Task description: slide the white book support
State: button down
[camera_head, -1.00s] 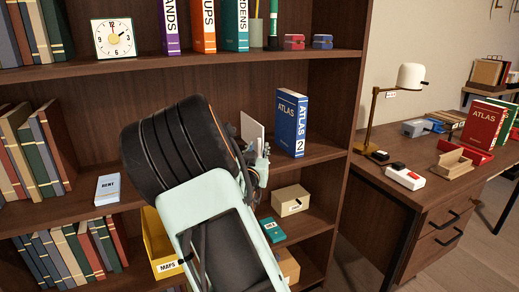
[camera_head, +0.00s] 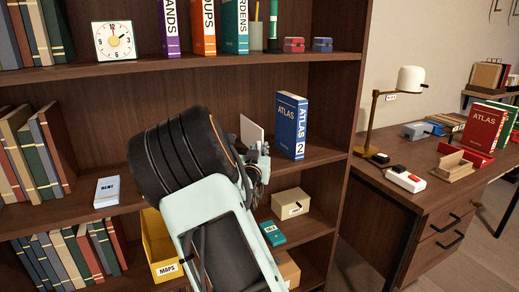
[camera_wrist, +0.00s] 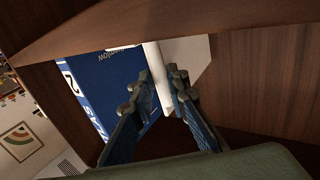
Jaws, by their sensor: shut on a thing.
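The white book support (camera_head: 251,132) stands on the middle shelf, mostly behind my arm in the head view. In the wrist view its white plate (camera_wrist: 190,58) and a white upright edge show between my fingers. My gripper (camera_wrist: 163,100) is shut on the support, with a finger on each side of that edge. In the head view my gripper (camera_head: 262,162) is at the shelf, partly hidden by my arm. The blue atlas (camera_head: 290,125) marked 2 stands upright to the right of the support; in the wrist view the atlas (camera_wrist: 105,85) is close beside my left finger.
The shelf board above (camera_head: 200,66) and the shelf's right side panel (camera_head: 335,100) hem in the space. A small white box (camera_head: 107,190) lies at the left of the middle shelf. Below are a yellow bin (camera_head: 160,245) and a cream box (camera_head: 290,203).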

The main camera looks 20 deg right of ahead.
jog(key=shift+w+a, duration=0.1)
jog(key=shift+a, duration=0.15)
jog(key=a+p, duration=0.1)
jog(key=a, duration=0.5)
jog(key=a+p, duration=0.1)
jog(key=a, duration=0.5)
jog(key=shift+s+a+r+p, duration=0.1)
jog(key=shift+s+p, duration=0.1)
jog(key=shift+p, duration=0.2)
jog(key=c, duration=2)
grip_release()
jog(key=v, duration=1.1)
jog(key=shift+s, duration=0.45)
